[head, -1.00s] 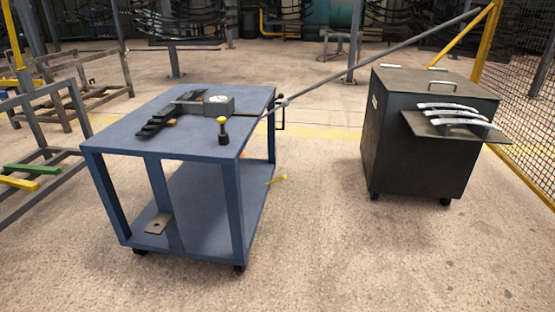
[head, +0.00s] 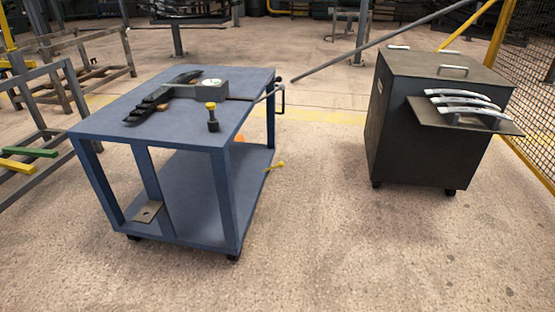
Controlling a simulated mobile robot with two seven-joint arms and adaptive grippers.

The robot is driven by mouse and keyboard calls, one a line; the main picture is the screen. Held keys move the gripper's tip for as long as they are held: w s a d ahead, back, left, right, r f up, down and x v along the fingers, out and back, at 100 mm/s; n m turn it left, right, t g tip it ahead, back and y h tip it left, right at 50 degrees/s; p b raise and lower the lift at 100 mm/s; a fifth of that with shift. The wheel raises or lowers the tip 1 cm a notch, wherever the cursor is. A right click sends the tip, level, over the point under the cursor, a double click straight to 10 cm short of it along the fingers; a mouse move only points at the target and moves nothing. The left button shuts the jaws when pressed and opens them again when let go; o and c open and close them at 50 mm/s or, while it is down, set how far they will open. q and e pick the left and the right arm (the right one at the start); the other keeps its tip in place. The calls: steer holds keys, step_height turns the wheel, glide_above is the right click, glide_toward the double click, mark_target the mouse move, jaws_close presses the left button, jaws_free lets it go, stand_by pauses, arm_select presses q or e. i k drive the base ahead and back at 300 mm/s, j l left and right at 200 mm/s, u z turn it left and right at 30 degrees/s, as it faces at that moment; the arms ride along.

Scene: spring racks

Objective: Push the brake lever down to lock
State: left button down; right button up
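A blue wheeled cart (head: 100,126) stands left of centre in the head view. A small yellow-ended lever (head: 275,165) sticks out at its right side, near the lower shelf, and slants up to the right. It looks like the brake lever; its mount is too small to make out. Neither of my grippers is in view.
The cart top carries a grey device with a dial (head: 208,88) and a yellow-capped post (head: 212,117). A dark wheeled cabinet (head: 415,130) with curved silver bars stands right. Steel racks (head: 50,120) stand left. The floor between cart and cabinet is clear.

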mark_target(281, 164)
steer(key=i+l+u, duration=0.1)
steer(key=u, duration=0.6)
steer(key=i+l+u, duration=0.1)
steer(key=l+u, duration=0.25)
steer(key=l, duration=0.15)
steer(key=l+u, duration=0.65)
steer(key=l, duration=1)
steer(key=k, duration=0.05)
